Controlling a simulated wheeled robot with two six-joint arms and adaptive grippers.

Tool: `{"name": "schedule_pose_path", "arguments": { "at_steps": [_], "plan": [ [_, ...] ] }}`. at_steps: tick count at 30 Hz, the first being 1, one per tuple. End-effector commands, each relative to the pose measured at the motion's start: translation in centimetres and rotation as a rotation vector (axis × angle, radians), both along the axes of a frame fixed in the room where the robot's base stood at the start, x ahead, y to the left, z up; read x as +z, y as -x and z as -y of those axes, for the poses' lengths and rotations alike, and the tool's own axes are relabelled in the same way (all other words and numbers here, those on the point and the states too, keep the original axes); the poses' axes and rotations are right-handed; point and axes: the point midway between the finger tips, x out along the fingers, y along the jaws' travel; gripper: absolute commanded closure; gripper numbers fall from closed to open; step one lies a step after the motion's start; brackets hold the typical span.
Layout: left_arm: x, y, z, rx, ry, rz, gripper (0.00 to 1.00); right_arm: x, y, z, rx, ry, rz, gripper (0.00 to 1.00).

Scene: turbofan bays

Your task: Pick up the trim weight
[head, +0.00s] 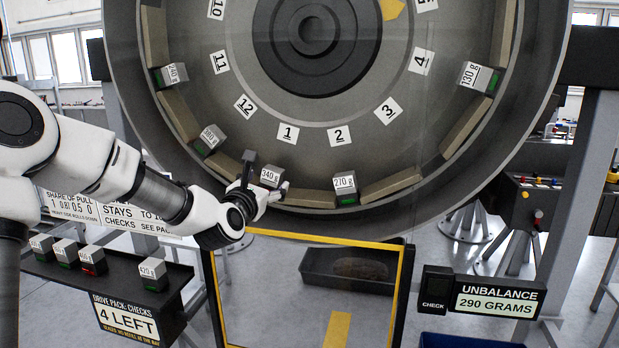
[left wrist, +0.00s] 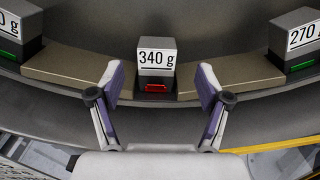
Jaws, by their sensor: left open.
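A 270 g weight (head: 345,186) with a green light sits to the right. My right gripper is not in view.
More weights, 240 g (head: 172,75) and 130 g (head: 477,77), sit up the rim. A dark shelf (head: 115,285) at left holds several weights. A yellow-edged panel (head: 300,236) stands below the rim, and an unbalance display (head: 497,300) reads 290 grams.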

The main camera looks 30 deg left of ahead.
Motion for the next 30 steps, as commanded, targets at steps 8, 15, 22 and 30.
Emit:
{"name": "schedule_pose_path", "arguments": {
  "at_steps": [8,15,22,30],
  "plan": [
    [0.3,-4.1,-0.9,-0.001,-0.007,-0.009,0.23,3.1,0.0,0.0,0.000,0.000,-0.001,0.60],
    [-0.3,-6.9,-1.6,-0.002,-0.006,-0.006,0.23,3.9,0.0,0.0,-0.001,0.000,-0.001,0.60],
    [-0.4,-6.8,-1.5,-0.003,-0.006,-0.006,0.51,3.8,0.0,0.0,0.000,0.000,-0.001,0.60],
    [-0.2,-6.8,-1.5,-0.003,-0.007,-0.004,1.00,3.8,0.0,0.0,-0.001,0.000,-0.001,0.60]
  ]
}}
